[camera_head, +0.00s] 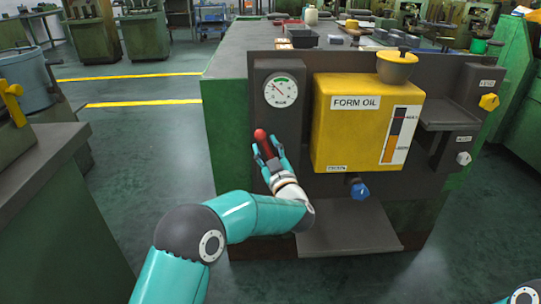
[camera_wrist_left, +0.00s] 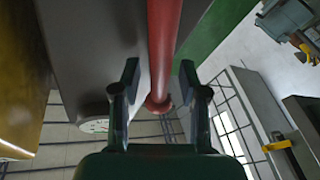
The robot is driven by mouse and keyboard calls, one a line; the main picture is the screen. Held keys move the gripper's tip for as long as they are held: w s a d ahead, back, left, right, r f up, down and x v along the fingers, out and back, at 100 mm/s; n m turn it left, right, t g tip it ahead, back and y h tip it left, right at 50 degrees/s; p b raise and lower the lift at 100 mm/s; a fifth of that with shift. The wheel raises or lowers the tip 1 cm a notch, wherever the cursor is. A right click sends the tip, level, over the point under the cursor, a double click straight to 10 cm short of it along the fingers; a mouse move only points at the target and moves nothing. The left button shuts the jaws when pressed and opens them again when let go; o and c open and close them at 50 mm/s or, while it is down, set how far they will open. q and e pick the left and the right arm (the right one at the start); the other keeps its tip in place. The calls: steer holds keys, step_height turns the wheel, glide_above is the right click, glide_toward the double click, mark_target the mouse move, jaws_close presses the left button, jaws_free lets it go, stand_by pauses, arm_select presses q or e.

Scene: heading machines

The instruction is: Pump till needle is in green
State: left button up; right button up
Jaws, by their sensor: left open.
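The round white gauge (camera_head: 280,90) is on the dark panel, with a green arc near the top of its dial. Its thin needle appears to slant toward the upper left, but its exact reading is too small to tell. A red pump lever (camera_head: 260,136) with a rounded end sits below the gauge. My left gripper (camera_head: 270,157) is open at the lever. In the left wrist view the red lever (camera_wrist_left: 163,45) runs between the two open fingers (camera_wrist_left: 158,75), with visible gaps at both sides. The gauge (camera_wrist_left: 96,125) shows partly there. My right gripper is out of view.
A yellow FORM OIL tank (camera_head: 350,145) stands right of the lever, with a blue valve knob (camera_head: 359,190) below it. A dark tray (camera_head: 347,228) juts out underneath. A green cabinet (camera_head: 60,225) stands at left; open floor (camera_head: 145,140) lies between.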

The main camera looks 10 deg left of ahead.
arm_select(q)
steer(key=v, duration=1.2)
